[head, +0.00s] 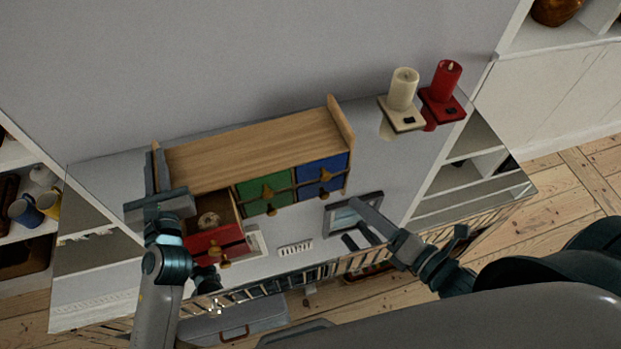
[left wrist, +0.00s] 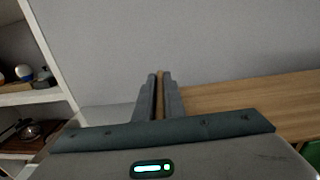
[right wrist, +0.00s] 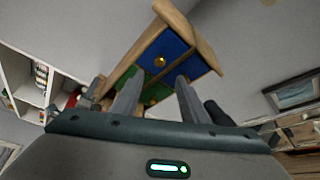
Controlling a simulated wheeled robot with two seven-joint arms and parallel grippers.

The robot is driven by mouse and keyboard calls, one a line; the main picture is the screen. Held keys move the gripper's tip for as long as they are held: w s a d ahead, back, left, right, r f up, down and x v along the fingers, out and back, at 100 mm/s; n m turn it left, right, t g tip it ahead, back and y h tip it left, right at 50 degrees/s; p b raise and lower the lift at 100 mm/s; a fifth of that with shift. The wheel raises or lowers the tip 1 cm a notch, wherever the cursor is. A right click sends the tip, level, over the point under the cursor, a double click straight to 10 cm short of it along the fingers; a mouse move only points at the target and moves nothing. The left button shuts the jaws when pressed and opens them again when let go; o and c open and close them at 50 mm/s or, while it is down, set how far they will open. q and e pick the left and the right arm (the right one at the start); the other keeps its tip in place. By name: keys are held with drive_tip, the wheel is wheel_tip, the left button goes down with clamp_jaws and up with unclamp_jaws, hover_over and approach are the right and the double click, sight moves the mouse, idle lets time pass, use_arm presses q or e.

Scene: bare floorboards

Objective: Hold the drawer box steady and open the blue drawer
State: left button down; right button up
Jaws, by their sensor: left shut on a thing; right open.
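The wooden drawer box (head: 255,145) stands on a glossy surface against the wall. Its blue drawer (head: 323,173) is at the right end with brass knobs and looks closed; it also shows in the right wrist view (right wrist: 158,42). The green drawer (head: 264,190) beside it looks closed. The red drawer (head: 215,240) at the left is pulled out, with a round item inside. My left gripper (left wrist: 160,76) is shut on the box's left end panel. My right gripper (head: 354,222) is open and empty, below and right of the blue drawer, apart from it.
A cream candle (head: 403,90) and a red candle (head: 446,82) on square holders stand right of the box. A small framed picture (head: 340,218) lies by my right gripper. Shelves with mugs (head: 25,212) are at the left. The surface between box and candles is clear.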

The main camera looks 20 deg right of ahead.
sight(328, 179)
drive_tip(key=shift+w, duration=0.1)
drive_tip(key=shift+x, duration=5.9)
drive_tip(key=shift+c, duration=0.6)
clamp_jaws()
